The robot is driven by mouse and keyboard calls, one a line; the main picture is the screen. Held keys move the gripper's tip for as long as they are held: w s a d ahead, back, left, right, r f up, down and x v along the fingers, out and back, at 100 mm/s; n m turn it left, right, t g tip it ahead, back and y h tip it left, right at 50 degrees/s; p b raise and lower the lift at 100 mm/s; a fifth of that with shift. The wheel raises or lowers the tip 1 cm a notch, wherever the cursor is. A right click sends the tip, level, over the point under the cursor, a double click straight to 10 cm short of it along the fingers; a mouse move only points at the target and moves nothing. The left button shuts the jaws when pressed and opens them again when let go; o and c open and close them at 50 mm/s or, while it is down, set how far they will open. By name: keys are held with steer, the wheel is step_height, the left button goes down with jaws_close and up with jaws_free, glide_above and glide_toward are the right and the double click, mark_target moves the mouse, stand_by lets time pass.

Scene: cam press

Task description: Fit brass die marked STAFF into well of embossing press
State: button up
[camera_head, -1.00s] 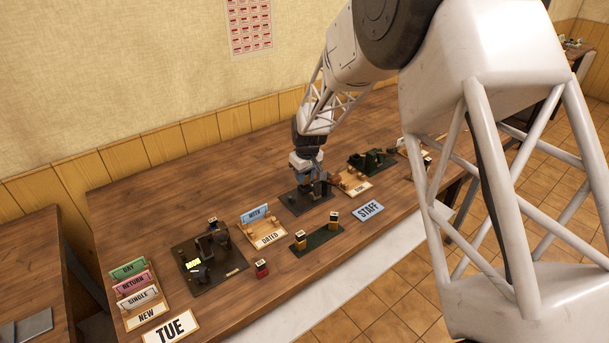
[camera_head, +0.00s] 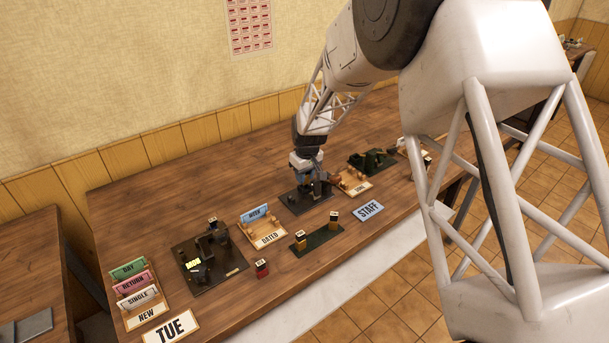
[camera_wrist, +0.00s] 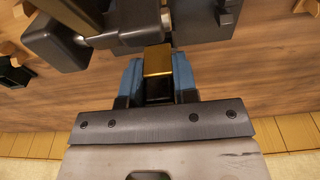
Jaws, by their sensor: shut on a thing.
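My gripper (camera_head: 303,178) is low over a small dark press (camera_head: 307,204) at the middle of the table. In the wrist view its blue fingers (camera_wrist: 158,84) are shut on a brass die (camera_wrist: 158,62), one on each side. The press's dark metal parts (camera_wrist: 130,28) are close in front of the die. I cannot read a mark on the die. The well is hidden, and I cannot tell whether the die touches it. A blue STAFF card (camera_head: 369,210) lies to the right, near the table's front edge.
A green plate (camera_head: 318,239) with two brass-sided dies stands in front. A larger dark machine (camera_head: 232,272) and a small red block (camera_head: 262,268) are to the left. Wooden racks flank the press, and a green machine (camera_head: 372,159) stands behind right. Bare table lies behind left.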

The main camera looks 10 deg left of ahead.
mark_target(307, 176)
steer(key=shift+f, duration=1.1)
stand_by(0.3)
steer(key=o, duration=1.1)
steer(key=shift+c, duration=0.2)
steer(key=shift+r, duration=0.1)
steer(key=shift+s+d+r, duration=0.1)
steer(key=shift+r, duration=1.15)
steer(key=shift+s+d+r, duration=0.15)
steer(key=shift+r, duration=1.15)
steer(key=shift+s+d+r, duration=0.1)
steer(key=shift+r, duration=1.15)
